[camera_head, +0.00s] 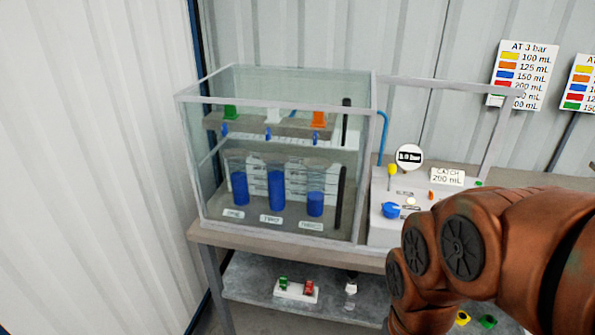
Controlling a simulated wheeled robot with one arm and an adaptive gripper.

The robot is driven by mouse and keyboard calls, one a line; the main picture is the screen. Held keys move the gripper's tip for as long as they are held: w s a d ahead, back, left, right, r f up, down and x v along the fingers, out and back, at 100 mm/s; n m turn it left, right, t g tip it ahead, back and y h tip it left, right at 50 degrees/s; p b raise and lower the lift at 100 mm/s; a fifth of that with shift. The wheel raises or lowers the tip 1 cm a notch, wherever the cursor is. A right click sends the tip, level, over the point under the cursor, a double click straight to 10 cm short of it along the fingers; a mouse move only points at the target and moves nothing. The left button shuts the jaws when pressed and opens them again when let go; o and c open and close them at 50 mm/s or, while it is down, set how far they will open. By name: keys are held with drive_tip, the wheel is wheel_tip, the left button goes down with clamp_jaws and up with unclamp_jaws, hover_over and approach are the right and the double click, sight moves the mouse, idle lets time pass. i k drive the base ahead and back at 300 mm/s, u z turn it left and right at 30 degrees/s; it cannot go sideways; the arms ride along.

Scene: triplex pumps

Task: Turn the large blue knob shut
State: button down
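The large blue knob (391,210) sits on the front left of the grey control panel (380,232), right of the glass tank. It is small in the picture, and I cannot tell how far it is turned. My orange arm fills the lower right and covers the right part of the panel. Its links stand right of and below the knob in the picture. My gripper is not in view.
The glass tank (205,140) on the bench holds several cylinders with blue liquid. A gauge (409,157), a yellow-topped part (392,170) and a "CATCH 200 mL" sign (447,177) stand near the knob. A lower shelf (245,280) carries small parts.

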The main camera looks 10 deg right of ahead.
sight(389, 209)
drive_tip(key=z, duration=0.8)
drive_tip(key=k, duration=0.35)
drive_tip(key=z, duration=0.2)
drive_tip(key=i, duration=0.4)
drive_tip(key=u, duration=1.15)
drive_tip(key=i, duration=0.5)
